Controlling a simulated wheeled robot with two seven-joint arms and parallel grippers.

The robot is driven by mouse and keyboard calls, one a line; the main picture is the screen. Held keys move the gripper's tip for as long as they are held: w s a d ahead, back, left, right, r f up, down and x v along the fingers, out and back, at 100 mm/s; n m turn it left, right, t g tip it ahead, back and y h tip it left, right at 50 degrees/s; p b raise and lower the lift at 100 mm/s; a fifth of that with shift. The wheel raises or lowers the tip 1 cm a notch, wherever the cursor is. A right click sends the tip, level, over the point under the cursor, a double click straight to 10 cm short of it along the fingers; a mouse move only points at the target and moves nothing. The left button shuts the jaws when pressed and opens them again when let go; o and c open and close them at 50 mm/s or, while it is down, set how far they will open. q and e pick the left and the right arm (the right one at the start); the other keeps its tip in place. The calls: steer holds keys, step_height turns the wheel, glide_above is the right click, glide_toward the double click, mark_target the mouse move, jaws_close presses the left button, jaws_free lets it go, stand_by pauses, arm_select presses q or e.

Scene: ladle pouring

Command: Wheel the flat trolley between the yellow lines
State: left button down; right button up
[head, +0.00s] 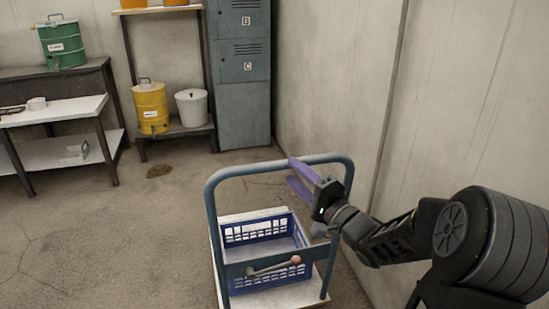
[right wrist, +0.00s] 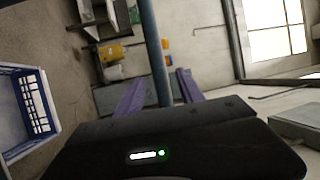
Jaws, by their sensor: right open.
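The flat trolley stands on the floor in the lower middle of the head view. It has a white deck (head: 275,299) and a tall blue-grey push handle (head: 237,170). A lever with a reddish ball (head: 295,260) shows at the handle's lower crossbar. My right gripper (head: 291,172), with purple fingers, is at the right part of the handle's top bar. In the right wrist view the handle bar (right wrist: 155,50) passes between the open fingers (right wrist: 158,90). My left gripper is out of view. No yellow lines show in either view.
A blue crate (head: 231,236) rides on the deck. A wall (head: 335,90) runs close along the right. Lockers (head: 243,100), a rack with a yellow container (head: 151,107) and white bucket (head: 191,108), and a bench (head: 60,118) stand behind. The floor at left is clear.

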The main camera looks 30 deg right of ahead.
steer(key=shift+w, duration=0.1)
steer(key=w+r, duration=0.1)
steer(key=w, duration=0.6)
steer(key=shift+w+a+r+b, duration=0.2)
steer(key=shift+w+a+b, duration=0.1)
steer(key=shift+b, duration=0.1)
jaws_close()
stand_by(1.1)
